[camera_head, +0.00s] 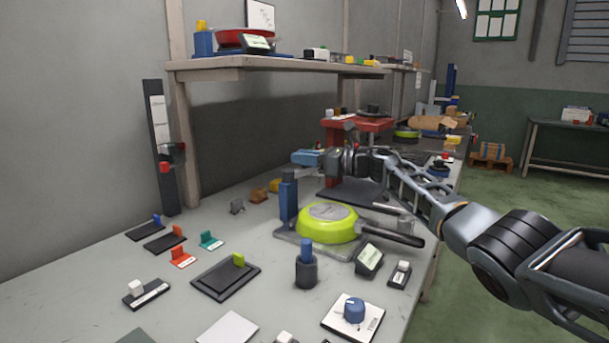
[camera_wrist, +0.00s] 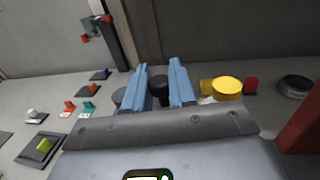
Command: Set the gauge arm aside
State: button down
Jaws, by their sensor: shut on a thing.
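The lime-green pan (camera_head: 327,224) lies upside down on a grey fixture plate with its dark handle to the right. A blue post (camera_head: 289,203) stands at the plate's left edge, and a grey gauge arm (camera_head: 298,174) runs from its top to the right, above the pan. My gripper (camera_head: 305,158) is at the level of the post top, behind the pan. In the wrist view, its blue fingers (camera_wrist: 160,82) are shut on a dark round knob (camera_wrist: 158,90), seemingly the gauge arm's. The rest of the gauge arm is hidden there.
A red press-like stand (camera_head: 335,133) is behind my gripper. A dark knob holder with a blue top (camera_head: 306,268), a small display (camera_head: 369,259) and a dial plate (camera_head: 353,315) stand in front. Yellow pieces (camera_wrist: 228,88) lie near the wall. A shelf (camera_head: 270,65) hangs above.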

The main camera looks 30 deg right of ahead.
jog(key=shift+w+r+n+y+b, duration=0.2)
jog(key=shift+r+n+y+b, duration=0.15)
jog(key=shift+b, duration=0.65)
jog(key=shift+a+r, duration=0.1)
jog(key=shift+r, duration=0.15)
jog(key=c, duration=1.2)
grip_release()
jog(key=shift+o, duration=1)
jog(key=shift+f+g, duration=0.25)
jog(key=shift+g, duration=0.05)
jog(key=shift+s+f, duration=0.1)
jog(key=shift+f, duration=0.05)
jog(key=v, duration=0.7)
jog(key=shift+s+d, duration=0.2)
jog(key=shift+d, duration=0.05)
